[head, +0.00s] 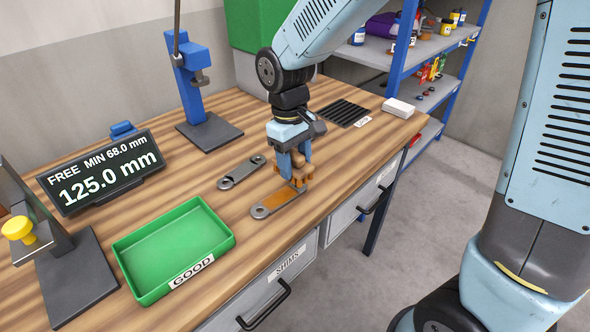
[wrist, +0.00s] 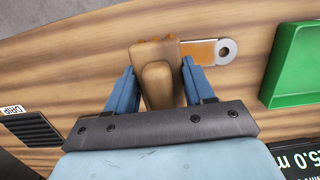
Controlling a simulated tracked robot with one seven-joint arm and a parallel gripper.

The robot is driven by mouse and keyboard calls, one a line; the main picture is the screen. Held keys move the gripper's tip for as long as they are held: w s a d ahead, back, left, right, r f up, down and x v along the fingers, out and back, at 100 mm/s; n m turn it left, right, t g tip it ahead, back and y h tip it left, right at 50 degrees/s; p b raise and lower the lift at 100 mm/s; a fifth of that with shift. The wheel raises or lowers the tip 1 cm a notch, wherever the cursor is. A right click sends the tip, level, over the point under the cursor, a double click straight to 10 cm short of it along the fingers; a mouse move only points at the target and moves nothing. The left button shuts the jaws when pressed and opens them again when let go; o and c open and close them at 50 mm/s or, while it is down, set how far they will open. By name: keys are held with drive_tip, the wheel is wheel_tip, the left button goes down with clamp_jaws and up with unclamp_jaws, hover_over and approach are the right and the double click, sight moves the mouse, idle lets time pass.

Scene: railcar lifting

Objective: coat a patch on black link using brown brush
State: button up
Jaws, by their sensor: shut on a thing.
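My gripper (head: 293,164) is shut on the brown brush (head: 291,179), with blue fingers on either side of its handle. The brush also shows in the wrist view (wrist: 157,84). Its wide head is over a grey link (head: 268,208) lying flat on the bench, and appears to touch it. An orange-brown patch (head: 281,202) covers the link's bar from near its ring end to the brush; the patch also shows in the wrist view (wrist: 198,50). A second, darker grey link (head: 240,172) lies uncoated to the left. I cannot tell which link counts as black.
A green tray (head: 213,215) labelled GOOD stands left of the links. A display (head: 103,172) reads 125.0 mm. A blue stand (head: 211,135) is behind, a dark slotted DRIP mat (head: 342,112) behind right. The bench's front edge is close to the brush.

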sight(295, 154)
drive_tip(key=shift+r, duration=1.5)
